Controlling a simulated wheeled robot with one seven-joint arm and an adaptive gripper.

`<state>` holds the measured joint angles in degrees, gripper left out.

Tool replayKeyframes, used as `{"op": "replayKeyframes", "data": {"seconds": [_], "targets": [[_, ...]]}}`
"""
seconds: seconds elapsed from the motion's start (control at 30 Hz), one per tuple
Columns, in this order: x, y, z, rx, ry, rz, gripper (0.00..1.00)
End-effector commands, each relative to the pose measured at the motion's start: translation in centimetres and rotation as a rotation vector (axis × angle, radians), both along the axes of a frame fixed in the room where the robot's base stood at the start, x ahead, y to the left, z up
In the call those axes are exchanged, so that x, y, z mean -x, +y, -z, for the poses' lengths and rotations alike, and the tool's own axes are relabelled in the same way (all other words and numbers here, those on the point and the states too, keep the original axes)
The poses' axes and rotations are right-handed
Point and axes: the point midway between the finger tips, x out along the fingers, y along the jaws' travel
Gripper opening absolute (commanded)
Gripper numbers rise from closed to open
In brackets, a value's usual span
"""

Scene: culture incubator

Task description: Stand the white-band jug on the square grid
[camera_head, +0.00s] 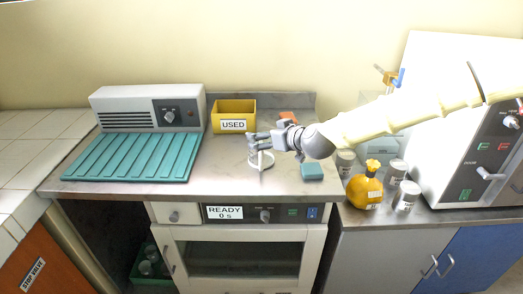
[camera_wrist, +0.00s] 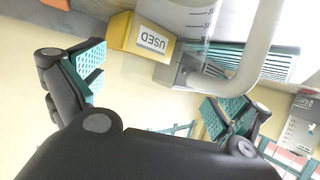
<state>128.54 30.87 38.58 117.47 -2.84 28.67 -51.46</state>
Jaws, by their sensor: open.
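A clear jug with a white band (camera_head: 262,160) stands on the metal counter near its front, in the middle of the head view. In the wrist view, a clear wall with scale marks (camera_wrist: 201,22) and a thick pale handle (camera_wrist: 262,45) show close up at the top. My gripper (camera_head: 252,141) is at the jug's upper part in the head view. Its fingers are spread and empty in the wrist view (camera_wrist: 165,85); I cannot tell whether they touch the jug. I cannot pick out a square grid with certainty.
A yellow USED bin (camera_head: 233,118) stands behind the jug. A teal slatted tray (camera_head: 130,156) with a control unit lies left. A teal block (camera_head: 312,171) is right of the jug. A yellow flask (camera_head: 365,190) and several canisters stand farther right, beside a white machine (camera_head: 455,125).

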Motion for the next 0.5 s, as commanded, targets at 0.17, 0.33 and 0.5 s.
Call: {"op": "replayKeyframes", "data": {"seconds": [0.17, 0.33, 0.5], "targets": [[-0.38, 0.3, 0.11, -0.001, -0.001, 0.0, 1.0], [-0.37, 0.29, 0.12, -0.001, -0.001, 0.0, 1.0], [-0.37, 0.29, 0.13, -0.001, -0.001, 0.0, 0.7]]}}
